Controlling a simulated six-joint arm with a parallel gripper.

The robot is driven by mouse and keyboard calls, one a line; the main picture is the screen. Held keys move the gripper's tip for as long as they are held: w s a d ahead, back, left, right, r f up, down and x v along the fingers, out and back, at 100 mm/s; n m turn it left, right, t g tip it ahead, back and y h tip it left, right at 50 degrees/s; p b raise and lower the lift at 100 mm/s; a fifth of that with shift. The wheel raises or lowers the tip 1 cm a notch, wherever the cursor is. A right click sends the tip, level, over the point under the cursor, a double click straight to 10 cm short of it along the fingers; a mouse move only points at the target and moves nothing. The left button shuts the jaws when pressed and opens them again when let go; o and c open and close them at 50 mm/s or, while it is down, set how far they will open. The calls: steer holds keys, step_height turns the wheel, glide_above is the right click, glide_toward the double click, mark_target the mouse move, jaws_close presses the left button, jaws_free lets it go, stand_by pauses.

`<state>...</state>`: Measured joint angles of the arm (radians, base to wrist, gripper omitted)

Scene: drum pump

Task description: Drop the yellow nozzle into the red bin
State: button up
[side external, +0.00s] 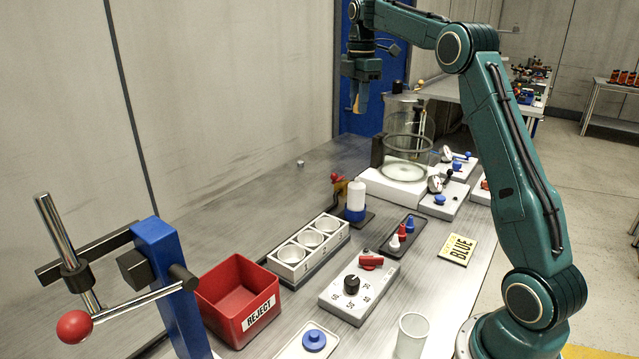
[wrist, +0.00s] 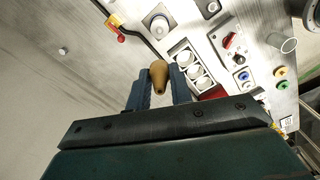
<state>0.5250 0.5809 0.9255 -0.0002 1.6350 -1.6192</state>
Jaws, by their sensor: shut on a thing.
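The yellow nozzle (wrist: 158,76) is tan-yellow and tapered. It sits between the two fingers of my gripper (wrist: 159,88) in the wrist view, and the fingers are shut on it. In the side external view my gripper (side external: 359,94) is high above the far part of the table, with a bit of the nozzle (side external: 355,103) showing below it. The red bin (side external: 224,317) stands on the table at the front left, labelled REJECT, open at the top, and looks empty. My gripper is well away from it and higher. In the wrist view only a sliver of red shows past the gripper body.
A blue post with a red-knobbed lever (side external: 75,326) stands left of the bin. A white three-cup holder (side external: 308,247), a dial box (side external: 358,289) and a rack of small nozzles (side external: 402,240) stand right of it. A clear cylinder (side external: 408,150) is near my gripper.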

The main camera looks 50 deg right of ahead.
steer(key=w+a+f, duration=0.3)
steer(key=a+f, duration=0.2)
steer(key=a, duration=0.6)
steer(key=w+a+f, duration=0.3)
steer(key=a+f, duration=0.1)
steer(key=a, duration=0.7)
steer(key=s+a+f, duration=0.3)
steer(key=a+f, duration=0.1)
steer(key=a, duration=0.6)
steer(key=s+a+f, duration=0.3)
steer(key=a+f, duration=0.1)
steer(key=a, duration=0.5)
steer(key=shift+a, duration=0.35)
steer(key=shift+f, duration=0.2)
steer(key=shift+f, duration=2.85)
steer(key=o, duration=1)
